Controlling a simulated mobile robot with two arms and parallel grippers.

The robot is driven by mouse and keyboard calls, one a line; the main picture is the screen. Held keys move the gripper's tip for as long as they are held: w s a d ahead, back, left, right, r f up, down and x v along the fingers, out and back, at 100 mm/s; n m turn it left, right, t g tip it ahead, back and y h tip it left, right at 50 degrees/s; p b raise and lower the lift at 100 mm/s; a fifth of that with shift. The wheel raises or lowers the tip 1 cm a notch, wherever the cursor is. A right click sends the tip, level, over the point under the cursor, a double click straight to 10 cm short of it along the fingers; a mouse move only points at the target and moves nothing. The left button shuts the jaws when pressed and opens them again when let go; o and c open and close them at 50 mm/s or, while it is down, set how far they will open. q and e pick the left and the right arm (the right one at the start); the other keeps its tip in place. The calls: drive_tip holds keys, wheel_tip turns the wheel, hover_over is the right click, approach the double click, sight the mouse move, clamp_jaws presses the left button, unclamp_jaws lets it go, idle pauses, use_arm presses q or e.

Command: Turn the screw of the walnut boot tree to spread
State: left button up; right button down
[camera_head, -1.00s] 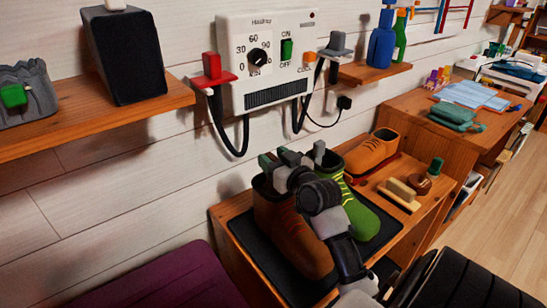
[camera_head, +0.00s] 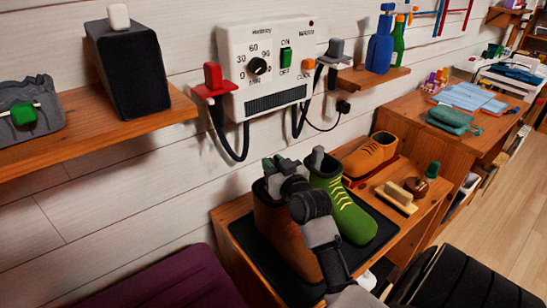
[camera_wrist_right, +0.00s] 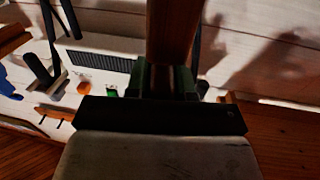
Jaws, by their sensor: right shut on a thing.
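The brown boot (camera_head: 284,240) stands upright on a dark mat, partly hidden by my right arm. My right gripper (camera_head: 273,166) is above its opening, with green fingertips. In the right wrist view the gripper (camera_wrist_right: 165,82) is shut on a brown upright piece (camera_wrist_right: 173,30), which looks like the walnut boot tree. The screw's thread and how far the tree is spread are hidden. A green boot (camera_head: 350,217) with yellow laces stands right beside the brown one, with a grey piece at its opening. My left gripper is not in view.
The dark mat (camera_head: 373,247) lies on a wooden bench. A tan shoe (camera_head: 369,156), a brush (camera_head: 396,195) and a round brown tin (camera_head: 416,187) are to the right. A wall heater control box (camera_head: 265,70) with hanging cords is behind. A shelf (camera_head: 80,122) juts out at left.

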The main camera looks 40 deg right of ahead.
idle(0.3)
drive_tip(key=c, duration=1)
unclamp_jaws()
drive_tip(key=shift+o, duration=0.2)
drive_tip(key=v, duration=1.1)
drive_tip(key=shift+b, duration=0.4)
drive_tip(key=shift+w+a+f, duration=0.1)
